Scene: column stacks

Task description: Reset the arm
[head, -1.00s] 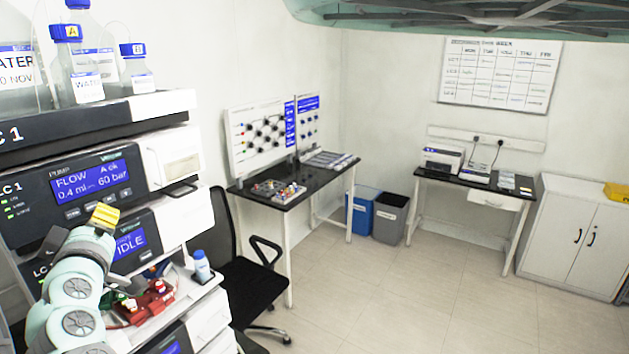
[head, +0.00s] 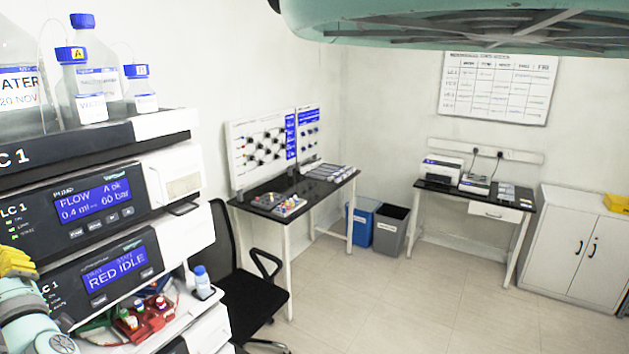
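My arm (head: 28,318) shows at the lower left edge of the head view, in front of the LC 1 stack (head: 70,135). A yellow part (head: 15,262) shows at its upper end, cut off by the picture's left edge. I cannot see my gripper's fingertips, so its state is hidden.
Glass bottles (head: 85,85) stand on top of the stack. The floor (head: 400,305) is clear to the right.

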